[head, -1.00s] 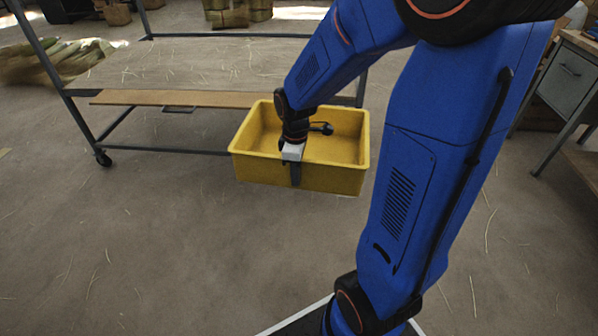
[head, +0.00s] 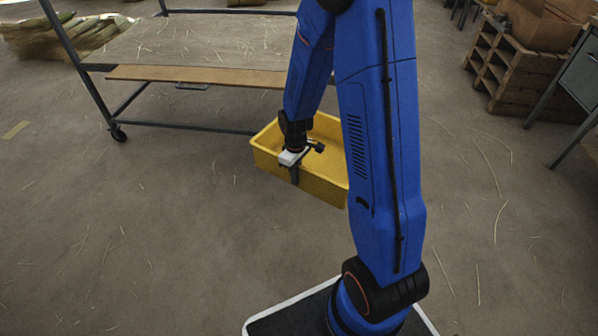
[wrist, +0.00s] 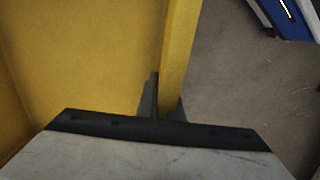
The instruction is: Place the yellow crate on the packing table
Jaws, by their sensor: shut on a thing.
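The yellow crate (head: 325,187) is an open, rectangular tub near the middle of the head view. The part of its inside that shows is empty, and my arm hides its right end. My gripper (head: 294,172) is shut on its near side wall. In the wrist view the fingers (wrist: 162,108) straddle the crate's wall (wrist: 180,50), one on each side. I cannot tell whether the crate's bottom touches the floor. A grey table with a drawer (head: 584,82) is partly in view at the right edge; I cannot tell whether it is the packing table.
A wheeled metal rack with a wide shelf (head: 200,42) stands behind the crate at the left, close to its far side. Wooden pallets (head: 515,75) stand at the back right. Straw-strewn floor (head: 150,230) is open at the front left and right.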

